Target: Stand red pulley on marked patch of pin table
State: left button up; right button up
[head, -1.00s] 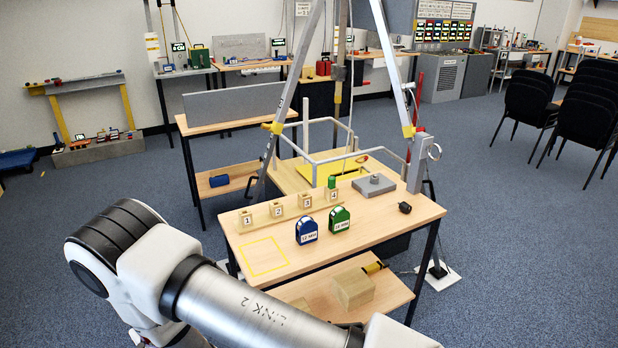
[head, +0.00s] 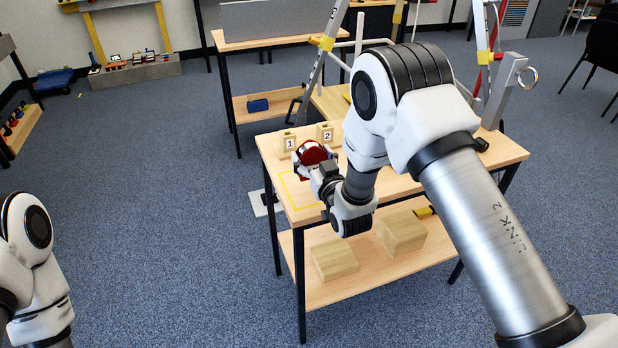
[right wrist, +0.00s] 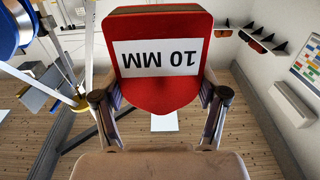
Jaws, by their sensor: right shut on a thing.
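My right gripper (head: 320,172) is shut on the red pulley (head: 310,152), at the left end of the pin table (head: 272,152). In the right wrist view the gripper's fingers (right wrist: 160,98) hold both sides of the red pulley (right wrist: 160,82), whose white label reads 10 MM upside down. The marked patch is a yellow outline (head: 288,190) on the table top, partly covered by the pulley and my gripper. I cannot tell whether the pulley touches the table. My left arm shows at the lower left, with its gripper out of view.
Numbered pin blocks 1 (head: 288,142) and 2 (head: 326,135) stand just behind the pulley. My right arm hides much of the table's right side. Wooden blocks (head: 402,232) lie on the lower shelf. A metal frame leg (head: 318,65) rises behind.

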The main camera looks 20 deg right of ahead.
jog(key=f, duration=0.5)
jog(key=shift+w+f, duration=0.2)
jog(key=shift+f, duration=0.15)
jog(key=shift+s+f, duration=0.1)
jog(key=shift+f, duration=0.1)
jog(key=o, duration=1.4)
jog(key=shift+s+r, duration=0.1)
jog(key=shift+r, duration=0.1)
